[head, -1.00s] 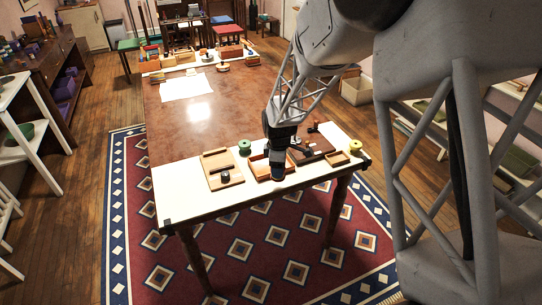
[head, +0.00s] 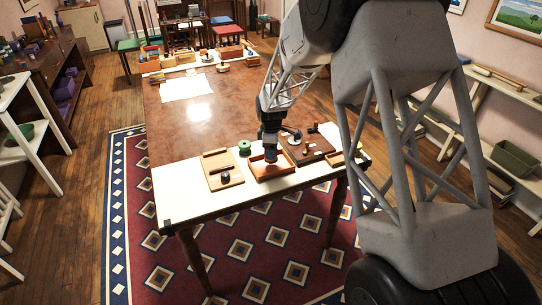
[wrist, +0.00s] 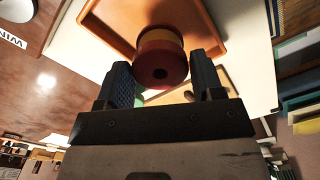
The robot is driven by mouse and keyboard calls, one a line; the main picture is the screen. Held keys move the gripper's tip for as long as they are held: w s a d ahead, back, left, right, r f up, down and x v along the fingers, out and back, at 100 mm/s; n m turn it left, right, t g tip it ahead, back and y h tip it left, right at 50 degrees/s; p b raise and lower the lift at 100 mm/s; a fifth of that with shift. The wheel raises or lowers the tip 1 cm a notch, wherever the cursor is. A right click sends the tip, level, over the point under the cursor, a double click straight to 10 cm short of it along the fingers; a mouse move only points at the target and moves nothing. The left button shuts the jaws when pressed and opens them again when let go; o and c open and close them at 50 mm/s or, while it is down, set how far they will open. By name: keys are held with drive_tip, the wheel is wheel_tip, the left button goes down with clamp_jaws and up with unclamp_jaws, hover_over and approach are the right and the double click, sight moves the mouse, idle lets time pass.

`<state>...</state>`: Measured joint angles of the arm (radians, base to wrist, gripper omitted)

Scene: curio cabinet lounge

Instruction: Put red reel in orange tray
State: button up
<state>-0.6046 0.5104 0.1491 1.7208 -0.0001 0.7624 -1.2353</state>
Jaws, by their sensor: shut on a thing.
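My gripper (wrist: 163,88) is shut on the red reel (wrist: 160,60), which sits between the two fingertips in the wrist view. The reel has a red round end with a dark centre hole and a yellowish band behind it. The orange tray (head: 278,174) is a shallow rectangular box on the near white strip of the table. In the head view my gripper (head: 270,157) is over the tray, and the reel is mostly hidden there. The tray's rim (wrist: 218,40) shows behind the reel in the wrist view. I cannot tell whether the reel touches the tray's floor.
A wooden board with a dark knob (head: 224,172) lies left of the tray. A green reel (head: 244,147) stands behind it. A dark brown board with small pieces (head: 311,150) lies to the right. The brown middle of the table (head: 190,122) is largely clear.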

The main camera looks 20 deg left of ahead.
drive_tip(key=shift+w+f, duration=0.1)
idle(0.3)
drive_tip(key=shift+f, duration=1.65)
drive_tip(key=shift+f, duration=0.1)
drive_tip(key=o, duration=1.3)
wheel_tip(320, 180, up, 12)
